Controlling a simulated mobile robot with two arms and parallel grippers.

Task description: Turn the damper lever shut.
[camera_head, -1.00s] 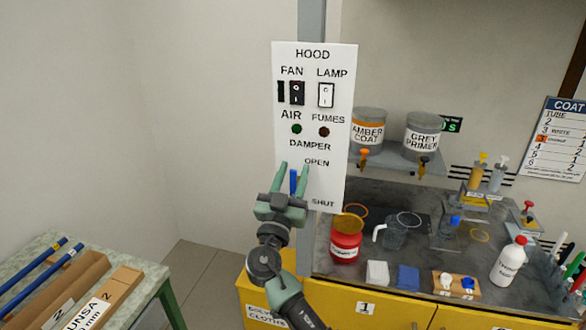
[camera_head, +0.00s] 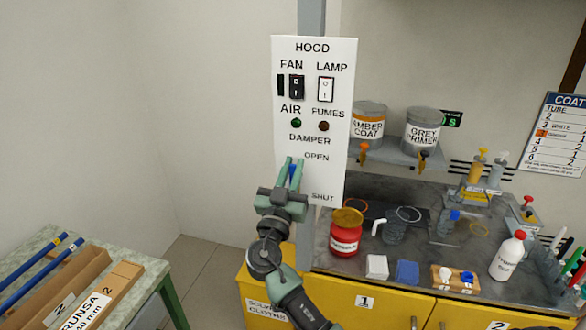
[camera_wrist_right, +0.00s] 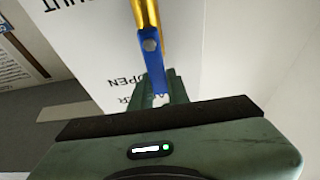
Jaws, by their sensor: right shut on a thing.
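The damper lever is a blue handle (camera_head: 292,170) on the white HOOD panel (camera_head: 330,140), left of the OPEN label (camera_head: 317,157) and above the level of the SHUT label (camera_head: 322,197). My right gripper (camera_head: 293,163) is shut on the lever, its green fingers hiding most of it. In the right wrist view, the blue lever (camera_wrist_right: 151,62) runs between the fingers, with a brass-coloured part (camera_wrist_right: 146,14) beyond it. The gripped end lies near the OPEN label (camera_wrist_right: 125,81), upside down there. My left gripper is out of view.
Below the panel's right side is a dark counter with a red pot (camera_head: 346,232), cups and a white bottle (camera_head: 508,257). Paint tanks (camera_head: 368,120) stand on a shelf to the right. A bench with blue rods (camera_head: 33,270) is at lower left. The wall left of the panel is bare.

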